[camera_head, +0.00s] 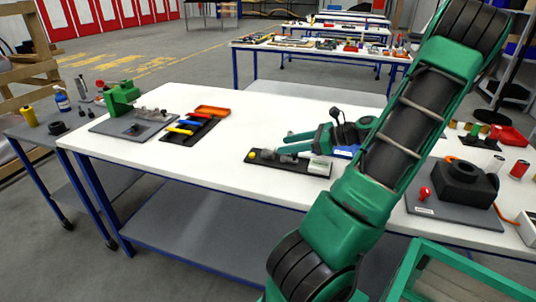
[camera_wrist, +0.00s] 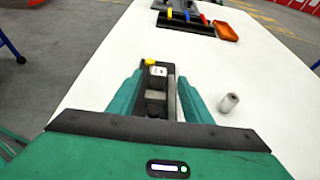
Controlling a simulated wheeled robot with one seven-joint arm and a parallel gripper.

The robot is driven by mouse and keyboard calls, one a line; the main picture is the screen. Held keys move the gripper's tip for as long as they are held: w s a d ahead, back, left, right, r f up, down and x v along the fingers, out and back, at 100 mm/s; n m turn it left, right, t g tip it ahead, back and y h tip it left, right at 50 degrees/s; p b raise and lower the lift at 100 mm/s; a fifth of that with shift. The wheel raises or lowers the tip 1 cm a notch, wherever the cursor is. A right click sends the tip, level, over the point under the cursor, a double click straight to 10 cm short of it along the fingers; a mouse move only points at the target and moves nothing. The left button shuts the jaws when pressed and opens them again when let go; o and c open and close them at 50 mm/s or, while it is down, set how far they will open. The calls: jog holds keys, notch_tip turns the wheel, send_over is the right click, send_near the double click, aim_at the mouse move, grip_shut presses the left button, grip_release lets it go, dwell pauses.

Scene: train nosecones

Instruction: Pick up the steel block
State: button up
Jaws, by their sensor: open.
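A narrow dark tray (camera_head: 300,167) lies on the white table, with a yellow knob (camera_head: 252,154) at its left end and grey metal pieces on it. In the wrist view, a light grey block (camera_wrist: 157,72), likely the steel block, sits on the tray, with a darker grey block (camera_wrist: 155,95) nearer me. My gripper (camera_wrist: 160,78) is open and empty, its two green fingers on either side of the tray's line. In the head view my gripper (camera_head: 285,143) reaches left just above the tray. I cannot tell its exact height. My wrist hides part of the tray's near end.
A light grey cylinder (camera_wrist: 229,102) stands to the right in the wrist view. A tool tray (camera_head: 190,132) and an orange bin (camera_head: 212,110) lie farther left. A black fixture (camera_head: 467,185) stands at the right.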

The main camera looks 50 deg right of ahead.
aim_at(272, 148)
jog(key=shift+x, duration=2.55)
grip_shut()
